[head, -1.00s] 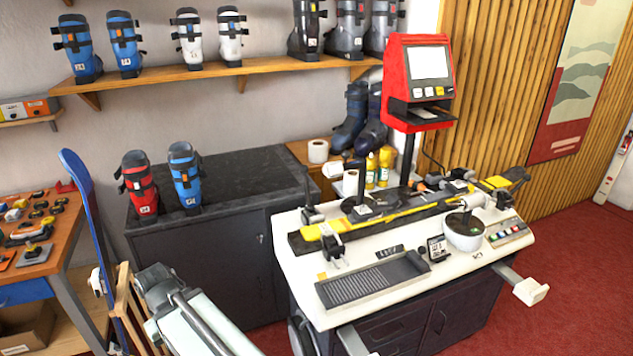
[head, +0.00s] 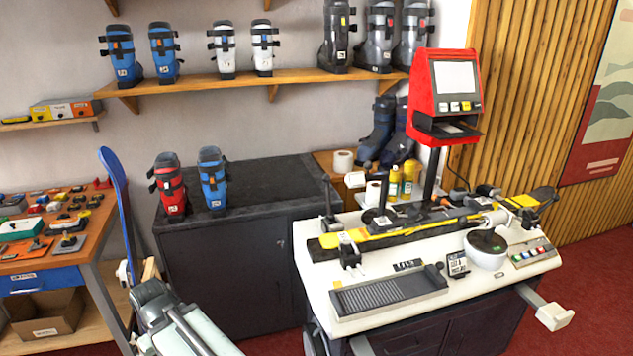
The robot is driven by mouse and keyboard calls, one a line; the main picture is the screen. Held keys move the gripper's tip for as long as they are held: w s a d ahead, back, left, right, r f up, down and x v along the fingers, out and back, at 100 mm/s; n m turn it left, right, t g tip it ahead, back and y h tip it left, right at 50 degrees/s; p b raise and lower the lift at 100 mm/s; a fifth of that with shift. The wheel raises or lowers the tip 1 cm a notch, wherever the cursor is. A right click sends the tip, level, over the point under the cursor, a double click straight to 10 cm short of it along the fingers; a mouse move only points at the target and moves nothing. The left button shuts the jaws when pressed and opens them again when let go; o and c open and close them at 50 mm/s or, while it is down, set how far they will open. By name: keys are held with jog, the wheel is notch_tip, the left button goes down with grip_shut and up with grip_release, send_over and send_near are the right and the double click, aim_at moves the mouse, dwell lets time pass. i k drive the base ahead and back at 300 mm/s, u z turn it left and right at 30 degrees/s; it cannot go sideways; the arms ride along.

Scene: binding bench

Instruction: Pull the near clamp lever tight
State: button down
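A yellow and black ski (head: 390,236) lies lengthwise on the white-topped bench (head: 405,318). A dark clamp (head: 349,250) stands at the ski's left end, on its front side. Behind it, a thin black lever (head: 328,196) stands upright from a base at the back of the ski. Another black upright lever (head: 383,194) rises near the middle. I cannot tell which lever belongs to the near clamp, or how tight it is. My arm shows at the lower left, apart from the bench. My gripper is not in view.
A grey tray (head: 388,292), a small display (head: 457,264) and a white bowl (head: 486,250) occupy the bench front. A pale handle (head: 554,316) sticks out at front right. A black cabinet (head: 235,260) stands left of the bench. A blue ski (head: 121,210) stands beside the orange workbench.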

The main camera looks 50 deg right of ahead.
aim_at(326, 178)
jog(key=i, duration=1)
